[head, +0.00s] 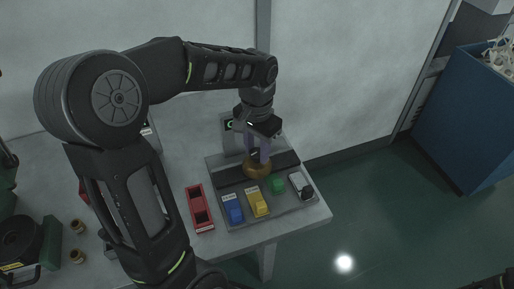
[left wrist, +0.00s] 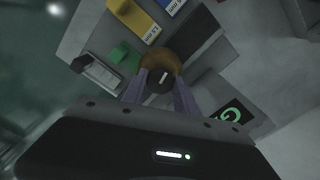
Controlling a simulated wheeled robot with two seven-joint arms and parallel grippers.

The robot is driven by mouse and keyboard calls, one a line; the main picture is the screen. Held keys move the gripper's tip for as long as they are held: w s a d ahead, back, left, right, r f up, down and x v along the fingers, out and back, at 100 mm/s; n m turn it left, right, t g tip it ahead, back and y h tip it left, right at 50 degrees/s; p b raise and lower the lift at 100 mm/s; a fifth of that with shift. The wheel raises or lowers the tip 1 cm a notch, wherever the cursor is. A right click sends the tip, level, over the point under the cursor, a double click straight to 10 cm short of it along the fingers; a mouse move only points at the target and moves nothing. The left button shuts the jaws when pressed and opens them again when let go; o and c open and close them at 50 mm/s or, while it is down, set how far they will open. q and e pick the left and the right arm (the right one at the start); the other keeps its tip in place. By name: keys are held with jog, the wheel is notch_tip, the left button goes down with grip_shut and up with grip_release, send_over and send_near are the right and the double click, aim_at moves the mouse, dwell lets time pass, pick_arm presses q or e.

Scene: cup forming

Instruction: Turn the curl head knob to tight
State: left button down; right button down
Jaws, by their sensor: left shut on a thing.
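The curl head knob (left wrist: 158,68) is a round brown-gold piece with a dark top and a pale pointer mark, on the grey machine panel. It also shows in the head view (head: 257,172), under my left gripper. My left gripper (head: 258,157) points down from above, with its purple fingers on the knob. In the left wrist view the fingers (left wrist: 162,84) are on both sides of the knob, shut on it. The pale mark is visible, but I cannot read any tight or loose label. My right gripper is not in view.
The panel (head: 275,214) carries a blue block (head: 233,210), a yellow block (head: 257,203), a green piece (head: 277,185) and a grey-black switch-like piece (head: 301,187). A red tray (head: 200,209) lies to its left. A blue bin (head: 465,120) stands at the far right.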

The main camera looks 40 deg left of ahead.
pick_arm(q)
jog(key=m, duration=0.5)
jog(key=shift+m+p, duration=0.3)
jog(key=m, duration=0.5)
jog(key=shift+m+p, duration=0.3)
jog(key=shift+p, duration=0.1)
jog(key=m+p, duration=0.1)
jog(key=m, duration=0.4)
jog(key=shift+r, duration=0.1)
jog(key=shift+m+p, duration=0.45)
jog(key=shift+m, duration=1.95)
jog(key=c, duration=0.9)
grip_release()
jog(key=shift+c, duration=0.2)
